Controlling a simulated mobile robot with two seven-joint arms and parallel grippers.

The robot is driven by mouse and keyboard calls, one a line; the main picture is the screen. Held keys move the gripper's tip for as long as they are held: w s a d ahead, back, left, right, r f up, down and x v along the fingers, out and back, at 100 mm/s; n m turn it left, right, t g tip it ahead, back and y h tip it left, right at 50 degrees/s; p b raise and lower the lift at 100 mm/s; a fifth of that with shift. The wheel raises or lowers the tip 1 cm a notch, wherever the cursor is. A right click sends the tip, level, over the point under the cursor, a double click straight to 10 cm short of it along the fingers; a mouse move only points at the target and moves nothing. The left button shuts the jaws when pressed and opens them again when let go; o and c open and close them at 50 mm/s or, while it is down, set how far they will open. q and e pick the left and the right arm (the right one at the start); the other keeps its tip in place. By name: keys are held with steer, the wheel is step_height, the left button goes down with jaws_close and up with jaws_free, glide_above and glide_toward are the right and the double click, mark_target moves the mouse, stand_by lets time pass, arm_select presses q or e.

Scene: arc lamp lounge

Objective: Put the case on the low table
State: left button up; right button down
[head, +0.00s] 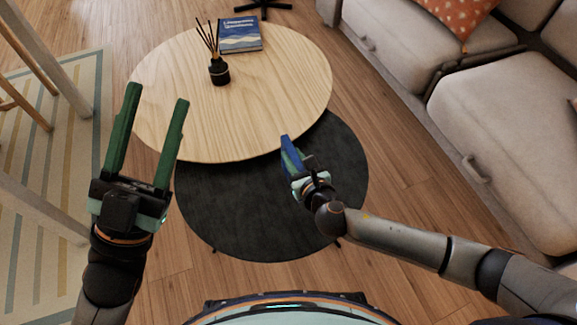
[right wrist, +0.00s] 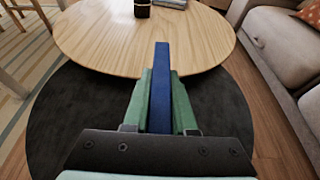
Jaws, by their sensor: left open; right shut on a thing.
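The case is a thin blue slab (right wrist: 160,95), seen edge-on between the green fingers of my right gripper (right wrist: 159,100) in the right wrist view. In the head view the blue case (head: 290,157) shows at the tip of my right gripper (head: 296,163), near the front edge of the low table. The low table is a round light-wood top (head: 270,115); it also fills the upper part of the right wrist view (right wrist: 100,40). My left gripper (head: 150,100) is open and empty, fingers pointing forward, at the left front of the table.
A reed diffuser (head: 219,71) and a blue book (head: 240,34) stand toward the back of the wooden top. A lower dark round table (head: 240,215) lies in front, partly under it. A sofa (head: 500,130) is at right. The wooden top's front and right are clear.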

steer(key=w+f, duration=0.1)
steer(key=w+a+f+b, duration=0.1)
steer(key=shift+f, duration=0.35)
step_height(320, 180, down, 3)
steer(key=b, duration=0.2)
steer(key=shift+f+b, duration=0.15)
steer(key=shift+b, duration=0.25)
arm_select(q)
steer(key=f, duration=0.1)
steer(key=s+f+h, duration=0.1)
steer(key=f, duration=0.1)
steer(key=shift+d, duration=0.2)
